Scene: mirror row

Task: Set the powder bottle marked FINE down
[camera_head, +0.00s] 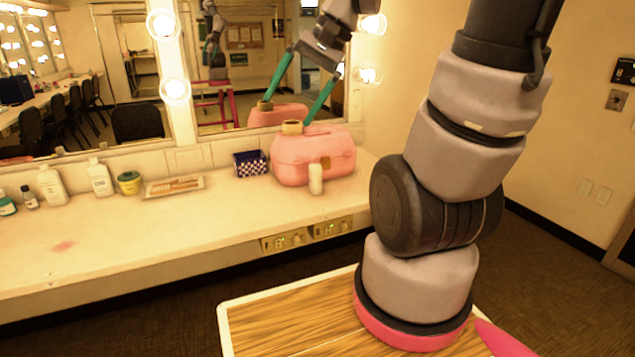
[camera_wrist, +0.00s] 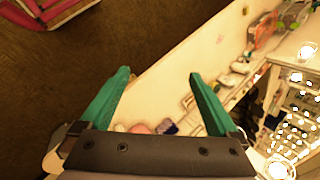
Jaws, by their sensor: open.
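My gripper (camera_head: 286,112) is open, its green fingers spread above the pink case (camera_head: 310,160) on the counter. In the wrist view the open gripper (camera_wrist: 160,76) has nothing between its fingertips. A small white bottle (camera_head: 315,179) stands upright on the counter, close in front of the case and apart from my fingers. More white bottles, one (camera_head: 52,186) and another (camera_head: 99,178), stand at the left. No marking can be read, so I cannot tell which bottle says FINE.
A blue checkered box (camera_head: 250,163) stands left of the case. A mirror (camera_head: 225,60) with bulbs rises behind. The counter (camera_head: 160,230) has clear room in front of these things.

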